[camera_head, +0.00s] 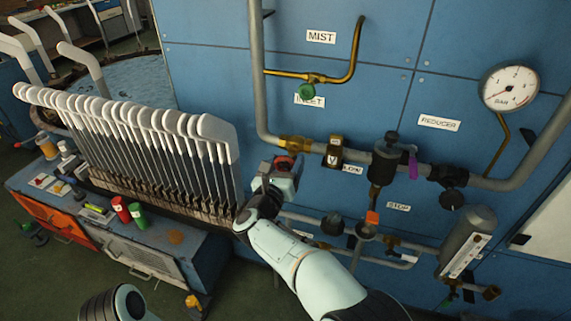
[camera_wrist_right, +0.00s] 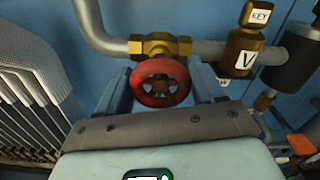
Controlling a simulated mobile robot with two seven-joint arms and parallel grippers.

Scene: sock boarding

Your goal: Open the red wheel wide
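The red wheel (camera_wrist_right: 160,82) is a small spoked handwheel in front of a brass valve body (camera_wrist_right: 160,46) on the grey pipe. In the head view the red wheel (camera_head: 284,163) shows only partly, behind my right gripper (camera_head: 280,178). In the right wrist view the two fingers of my right gripper (camera_wrist_right: 161,85) stand on either side of the wheel, close to its left and right rims. Whether they press on it cannot be seen. My left gripper is not in view; only a piece of my left arm shows at the bottom left.
Right of the wheel are a brass fitting marked V (camera_wrist_right: 243,50), a dark reducer (camera_head: 386,160) with a purple tag, and a gauge (camera_head: 509,88). A rack of white-topped sock boards (camera_head: 150,150) stands left, close to my right gripper. A blue panel (camera_head: 210,70) lies behind.

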